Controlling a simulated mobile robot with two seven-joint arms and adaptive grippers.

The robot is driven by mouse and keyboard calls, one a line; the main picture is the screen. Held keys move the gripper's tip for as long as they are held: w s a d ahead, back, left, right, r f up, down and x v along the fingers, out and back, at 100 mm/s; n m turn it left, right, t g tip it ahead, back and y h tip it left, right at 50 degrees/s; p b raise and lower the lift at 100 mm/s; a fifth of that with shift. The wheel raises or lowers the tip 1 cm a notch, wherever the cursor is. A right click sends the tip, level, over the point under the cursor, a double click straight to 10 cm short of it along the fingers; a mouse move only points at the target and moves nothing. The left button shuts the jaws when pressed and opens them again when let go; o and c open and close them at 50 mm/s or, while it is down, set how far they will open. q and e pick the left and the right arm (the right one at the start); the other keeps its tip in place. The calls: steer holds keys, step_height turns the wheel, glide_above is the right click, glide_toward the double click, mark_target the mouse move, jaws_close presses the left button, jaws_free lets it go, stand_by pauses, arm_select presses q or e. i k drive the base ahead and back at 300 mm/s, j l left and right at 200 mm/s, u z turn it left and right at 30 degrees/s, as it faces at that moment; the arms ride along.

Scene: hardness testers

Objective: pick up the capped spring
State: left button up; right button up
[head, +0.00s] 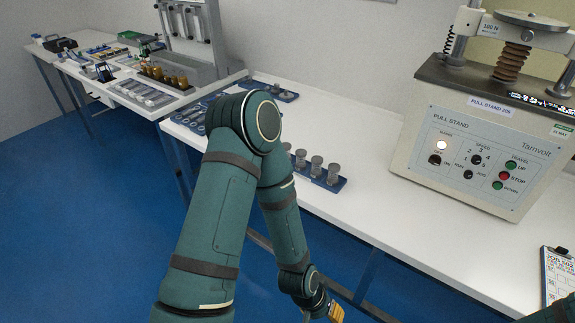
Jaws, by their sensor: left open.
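Several grey, spool-shaped pieces with wide caps (316,165), which look like capped springs, stand upright in a blue tray (337,185) on the white table. My left arm covers the tray's left part, and the coils are too small to make out. My left gripper (327,309) is open at the bottom edge, below the table's front edge and well apart from these pieces. It is only partly in view, with a yellow-orange part beside it. My right gripper is out of view; only a bit of green arm shows at the lower right corner.
A large pull stand (470,150) with a brown coil occupies the table's right. A clipboard (559,275) lies near the right edge. Flat blue trays (195,115) lie left of my arm. The white table (400,225) is clear in front of the pull stand.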

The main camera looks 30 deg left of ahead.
mark_target(315, 172)
steer(key=i+j+u, duration=0.1)
steer(key=j, duration=0.3)
steer(key=i+j+u, duration=0.1)
steer(key=j, duration=0.25)
steer(key=i+j+u, duration=0.15)
steer(key=j, duration=0.25)
steer(key=i, duration=0.1)
